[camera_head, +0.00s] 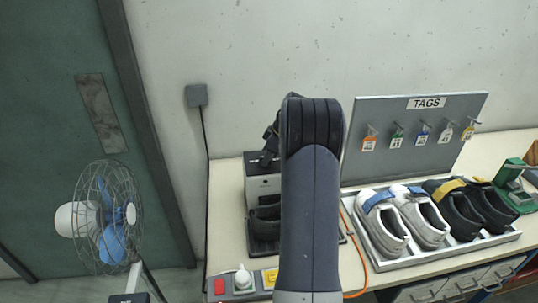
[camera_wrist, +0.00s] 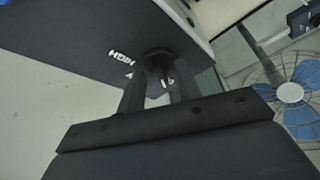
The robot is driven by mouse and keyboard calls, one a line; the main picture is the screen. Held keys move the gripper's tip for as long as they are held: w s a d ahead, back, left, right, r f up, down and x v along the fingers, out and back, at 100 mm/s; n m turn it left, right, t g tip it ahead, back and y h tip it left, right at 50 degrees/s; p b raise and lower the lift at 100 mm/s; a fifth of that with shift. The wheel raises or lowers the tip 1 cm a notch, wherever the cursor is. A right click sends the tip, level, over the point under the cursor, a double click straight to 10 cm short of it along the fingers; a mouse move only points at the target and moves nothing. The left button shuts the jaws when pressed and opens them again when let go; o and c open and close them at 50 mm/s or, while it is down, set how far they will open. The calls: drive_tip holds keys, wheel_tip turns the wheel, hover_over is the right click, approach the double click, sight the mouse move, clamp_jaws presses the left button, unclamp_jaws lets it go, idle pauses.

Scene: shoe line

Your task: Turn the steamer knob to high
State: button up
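The steamer is a dark-topped, pale box (camera_head: 263,185) on the bench in the head view, partly hidden behind my arm. In the wrist view its dark panel (camera_wrist: 85,25) fills the upper left. The black round steamer knob (camera_wrist: 157,64) is on that panel, with a white HIGH label (camera_wrist: 121,57) to its left and other white marks partly hidden below it. My gripper (camera_wrist: 160,75) has one dark finger on each side of the knob, and the knob fills the gap between the tips. Contact is hard to see, dark on dark.
A tray (camera_head: 450,250) with white and black shoes stands right of my arm, before a TAGS board (camera_head: 370,160). A green device (camera_head: 515,190) is at the far right. A switch box (camera_head: 240,285) is at the front; a fan (camera_head: 108,217) stands left of the bench.

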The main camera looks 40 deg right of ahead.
drive_tip(key=shift+c, duration=0.4)
clamp_jaws()
